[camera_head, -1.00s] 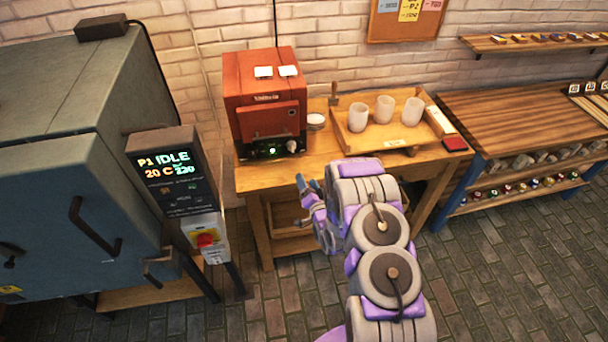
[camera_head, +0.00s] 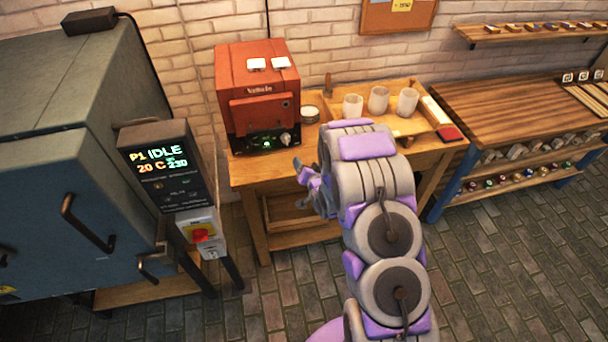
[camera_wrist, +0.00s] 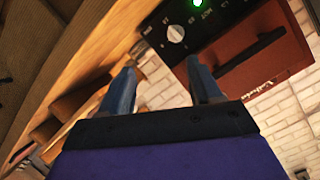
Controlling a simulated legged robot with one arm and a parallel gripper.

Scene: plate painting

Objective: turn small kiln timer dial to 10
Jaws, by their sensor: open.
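The small kiln (camera_head: 258,95) is a red box with a black lower panel, standing on the wooden table at centre left. Its timer dial (camera_head: 285,139) is a small pale knob at the right of that panel, near a green light. In the wrist view the dial (camera_wrist: 175,33) shows as a round white knob on the black panel, beyond my fingertips. My gripper (camera_wrist: 163,82) is open and empty, its two blue fingers apart and short of the dial. In the head view my gripper (camera_head: 301,179) is in front of the table, below and right of the kiln. The dial's numbers are too small to read.
A tray (camera_head: 415,128) with pale cups stands right of the kiln, partly behind my arm. A small white stack (camera_head: 310,114) sits beside the kiln. The large blue-grey kiln (camera_head: 60,180) and its control box (camera_head: 165,165) stand at left. Tiled floor is clear in front.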

